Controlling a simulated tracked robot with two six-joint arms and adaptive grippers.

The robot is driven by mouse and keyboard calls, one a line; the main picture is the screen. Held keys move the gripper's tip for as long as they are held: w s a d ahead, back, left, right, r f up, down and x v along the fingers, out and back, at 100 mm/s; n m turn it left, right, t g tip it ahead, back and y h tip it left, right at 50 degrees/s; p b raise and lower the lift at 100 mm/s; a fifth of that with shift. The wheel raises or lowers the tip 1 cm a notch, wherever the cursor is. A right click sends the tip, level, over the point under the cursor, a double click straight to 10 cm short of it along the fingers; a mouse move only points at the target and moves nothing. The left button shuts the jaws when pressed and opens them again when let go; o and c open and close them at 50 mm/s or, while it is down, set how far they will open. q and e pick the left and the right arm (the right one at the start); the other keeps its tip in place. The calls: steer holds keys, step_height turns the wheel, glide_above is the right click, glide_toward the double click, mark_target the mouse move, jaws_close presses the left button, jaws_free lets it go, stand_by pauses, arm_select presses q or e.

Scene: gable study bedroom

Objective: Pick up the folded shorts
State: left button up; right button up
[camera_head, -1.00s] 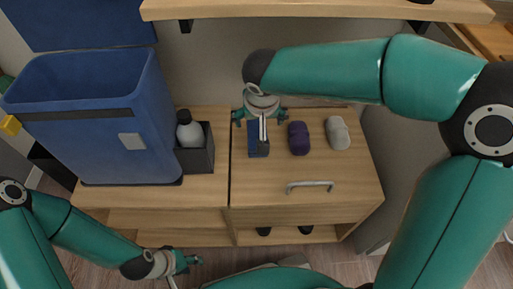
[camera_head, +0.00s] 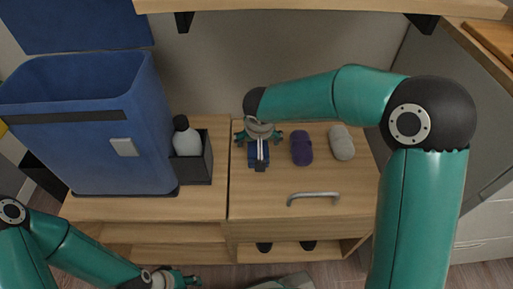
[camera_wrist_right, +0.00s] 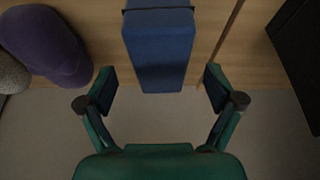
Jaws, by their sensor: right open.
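The blue folded cloth bundle, which I take as the folded shorts (camera_head: 258,157), lies on the wooden cabinet top, left of a purple bundle.
A purple bundle (camera_head: 301,148) and a grey bundle (camera_head: 341,142) lie to the right. A dark box (camera_head: 193,165) with a white bottle (camera_head: 186,138) stands left, beside a big blue bin (camera_head: 85,140). A wooden shelf (camera_head: 320,8) hangs above. The cabinet front has a handle (camera_head: 313,196).

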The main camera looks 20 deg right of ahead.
steer(key=b+x, duration=0.1)
steer(key=x, duration=0.3)
steer(key=shift+w, duration=0.15)
steer(key=shift+r, duration=0.1)
steer(key=c, duration=1.3)
